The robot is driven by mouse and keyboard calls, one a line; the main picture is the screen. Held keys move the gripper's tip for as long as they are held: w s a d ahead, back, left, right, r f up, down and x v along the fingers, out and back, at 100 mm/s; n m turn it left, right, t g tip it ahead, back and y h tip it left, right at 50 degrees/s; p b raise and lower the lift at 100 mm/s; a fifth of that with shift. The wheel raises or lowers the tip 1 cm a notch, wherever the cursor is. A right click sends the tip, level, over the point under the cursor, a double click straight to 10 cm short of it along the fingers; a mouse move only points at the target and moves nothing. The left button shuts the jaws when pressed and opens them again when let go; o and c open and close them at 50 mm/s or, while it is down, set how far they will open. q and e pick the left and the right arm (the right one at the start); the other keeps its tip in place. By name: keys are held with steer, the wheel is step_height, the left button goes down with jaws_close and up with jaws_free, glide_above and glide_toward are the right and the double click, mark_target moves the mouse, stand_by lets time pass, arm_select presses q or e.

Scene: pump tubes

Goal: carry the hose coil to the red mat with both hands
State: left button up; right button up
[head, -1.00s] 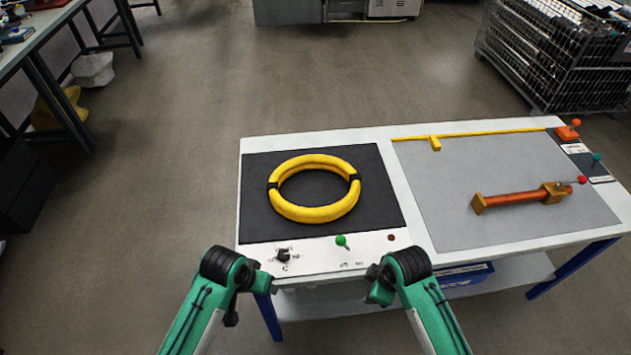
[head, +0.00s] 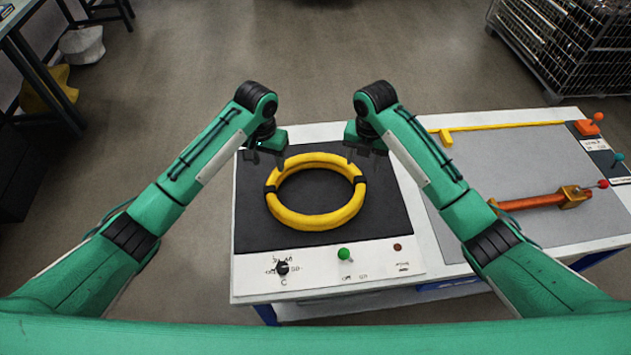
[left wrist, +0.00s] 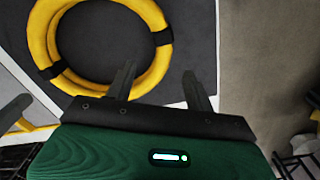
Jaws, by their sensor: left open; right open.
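The hose coil (head: 315,221) is a yellow ring with two black bands, lying flat on a dark square pad (head: 250,225) on the white bench. My left gripper (head: 262,153) is open and empty, over the pad by the coil's far left side. In the left wrist view the coil (left wrist: 42,42) lies beyond the left gripper's two parted fingers (left wrist: 159,80), one of them close to its rim. My right gripper (head: 366,153) is open and empty by the coil's far right side. Whether any finger touches the coil I cannot tell. No red mat shows.
A control strip with a black dial (head: 282,268) and a green knob (head: 344,254) runs along the near edge. To the right, a grey panel (head: 500,160) carries an orange tube (head: 535,201) and a yellow bar (head: 505,128). Open floor lies left of the bench.

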mark_target(272, 183)
arm_select(q)
steer(key=shift+w+r, duration=0.1)
steer(key=shift+r, duration=0.1)
arm_select(e)
steer(key=shift+r, duration=0.15)
arm_select(q)
step_height(272, 183, down, 14)
steer(key=shift+r, duration=0.1)
arm_select(e)
step_height(272, 183, down, 14)
steer(key=shift+r, duration=0.1)
arm_select(q)
jaws_close()
arm_select(e)
jaws_close()
steer(key=shift+w, duration=0.1)
